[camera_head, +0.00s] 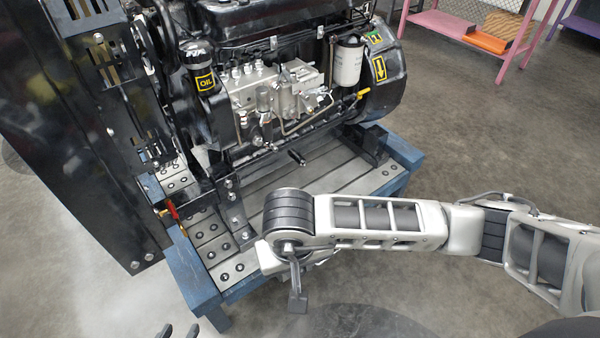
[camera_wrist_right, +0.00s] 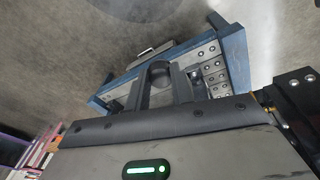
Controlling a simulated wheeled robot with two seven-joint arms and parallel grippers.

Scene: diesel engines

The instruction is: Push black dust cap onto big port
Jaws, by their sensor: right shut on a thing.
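The diesel engine (camera_head: 275,90) stands at the top of the head view. I cannot tell which opening is the big port.
The engine rests on a stand with a blue frame (camera_head: 190,280) and metal plates. A tall black radiator panel (camera_head: 75,140) rises at the left. A pink bench (camera_head: 450,28) stands at the top right. The floor at the right is clear.

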